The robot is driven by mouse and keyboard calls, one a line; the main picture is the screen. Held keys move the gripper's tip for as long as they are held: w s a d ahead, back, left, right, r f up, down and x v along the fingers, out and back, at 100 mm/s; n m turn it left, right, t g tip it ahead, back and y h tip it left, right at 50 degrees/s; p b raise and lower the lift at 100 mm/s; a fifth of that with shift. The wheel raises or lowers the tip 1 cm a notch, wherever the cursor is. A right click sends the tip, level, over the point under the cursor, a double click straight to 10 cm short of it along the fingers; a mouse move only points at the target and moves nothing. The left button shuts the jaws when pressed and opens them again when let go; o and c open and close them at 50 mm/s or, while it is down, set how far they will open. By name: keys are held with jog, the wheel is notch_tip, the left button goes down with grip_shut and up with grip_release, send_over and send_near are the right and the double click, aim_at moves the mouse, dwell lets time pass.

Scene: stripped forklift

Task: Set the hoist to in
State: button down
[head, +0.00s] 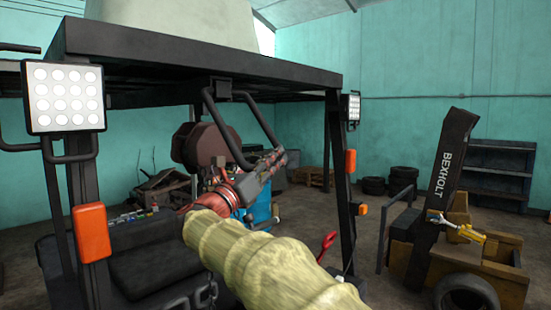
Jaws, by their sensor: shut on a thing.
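A black bent bar (238,128) hangs from a bracket under the front edge of the forklift's overhead guard and slants down to the right. I take it for the hoist, but no label shows. My arm, in a yellowish sleeve, reaches up from the bottom centre. My gripper (274,160) is at the bar's lower right end and appears shut on it. The fingers are small and dark against the background, so the exact contact is hard to see.
The guard (200,45) and its dark post (340,190) frame the space around my arm. A red lever (328,243) stands right of my sleeve. A seat (150,265) is at lower left. A wooden cart (470,265) stands at right; floor shows between.

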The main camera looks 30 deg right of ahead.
jog(key=shift+w+a, duration=0.15)
jog(key=c, duration=2.2)
grip_release()
jog(key=shift+o, duration=1.2)
jog(key=shift+w+a, duration=0.1)
jog(key=shift+w, duration=0.15)
jog(key=shift+o, duration=1.1)
jog(key=shift+s, duration=0.1)
jog(key=v, duration=1.2)
